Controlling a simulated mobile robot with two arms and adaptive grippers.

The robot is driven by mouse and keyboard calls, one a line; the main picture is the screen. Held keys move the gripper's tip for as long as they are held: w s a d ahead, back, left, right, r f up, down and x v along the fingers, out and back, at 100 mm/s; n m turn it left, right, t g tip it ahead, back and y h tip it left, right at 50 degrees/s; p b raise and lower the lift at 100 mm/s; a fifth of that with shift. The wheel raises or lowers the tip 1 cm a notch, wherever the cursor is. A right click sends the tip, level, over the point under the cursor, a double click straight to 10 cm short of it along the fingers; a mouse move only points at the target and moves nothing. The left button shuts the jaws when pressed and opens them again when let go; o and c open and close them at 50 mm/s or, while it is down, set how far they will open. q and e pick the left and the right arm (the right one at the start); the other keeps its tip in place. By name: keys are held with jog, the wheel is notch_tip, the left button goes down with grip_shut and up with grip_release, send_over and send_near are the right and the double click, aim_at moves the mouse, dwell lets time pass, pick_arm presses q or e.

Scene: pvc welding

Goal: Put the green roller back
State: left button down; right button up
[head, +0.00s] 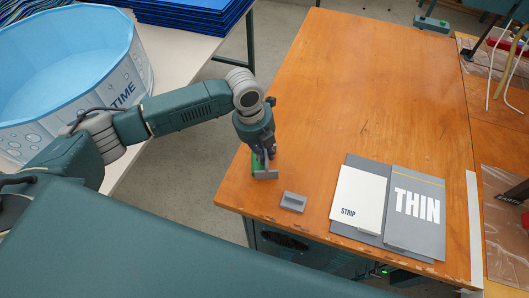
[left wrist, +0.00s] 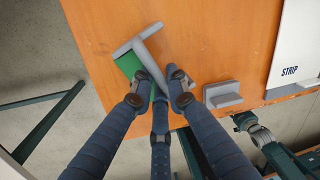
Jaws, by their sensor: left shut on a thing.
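The green roller has a green part (head: 256,163) and a grey handle or frame (head: 266,176), near the table's front left corner. In the left wrist view its green part (left wrist: 128,65) and grey bar (left wrist: 136,40) show just past the fingers. My left gripper (head: 263,154) points down and is shut on the roller; in the left wrist view the fingertips (left wrist: 160,76) sit on either side of its grey part. I cannot tell whether the roller touches the table. A small grey stepped block (head: 293,202) lies to the right, apart from the roller. My right gripper is not in view.
The wooden table (head: 360,80) is clear behind the gripper. A STRIP card (head: 357,198) and a THIN card (head: 415,207) lie on grey boards to the right. A blue round tub (head: 65,75) stands on a white table at left.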

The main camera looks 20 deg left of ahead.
aim_at(258, 161)
pick_arm(q)
jog(key=shift+f, duration=0.15)
jog(key=c, duration=1.7)
grip_release()
jog(key=r, duration=0.4)
jog(key=a+r+b, duration=0.1)
jog(key=r, duration=0.3)
jog(key=a+r+b, duration=0.1)
jog(key=r, duration=0.3)
jog(key=shift+s+r, duration=0.15)
jog(key=shift+s, duration=0.25)
jog(key=shift+d, duration=0.1)
